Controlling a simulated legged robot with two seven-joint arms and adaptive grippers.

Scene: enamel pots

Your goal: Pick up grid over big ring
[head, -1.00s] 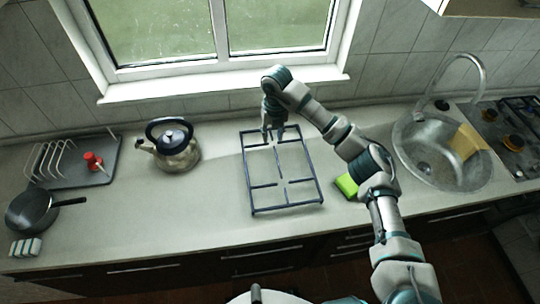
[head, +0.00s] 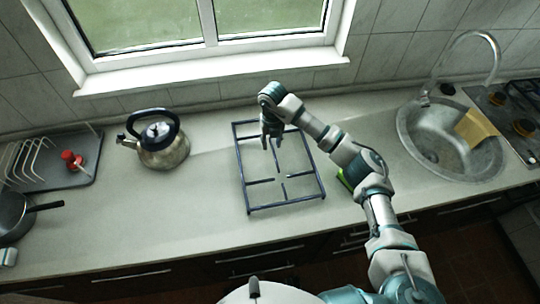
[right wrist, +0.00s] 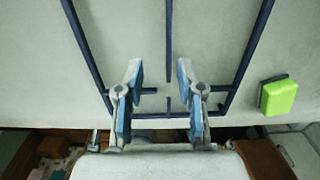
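The grid (head: 287,204), a dark blue rectangular frame with short inner bars, lies flat on the counter. It also shows in the right wrist view (right wrist: 87,55). My right gripper (head: 272,143) is over the far half of the grid, inside its outline. In the right wrist view its fingers (right wrist: 159,75) are spread, with an inner bar of the grid running between them in the picture. I see no contact with the grid. The stove (head: 497,99) is at the far right, with round dark burners; which is the big ring I cannot tell.
A kettle (head: 163,151) stands left of the grid. A green sponge (right wrist: 279,96) lies right of it, partly behind my arm in the head view. The sink (head: 440,150) lies between grid and stove. A pan (head: 12,216) and a rack tray (head: 75,180) are far left.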

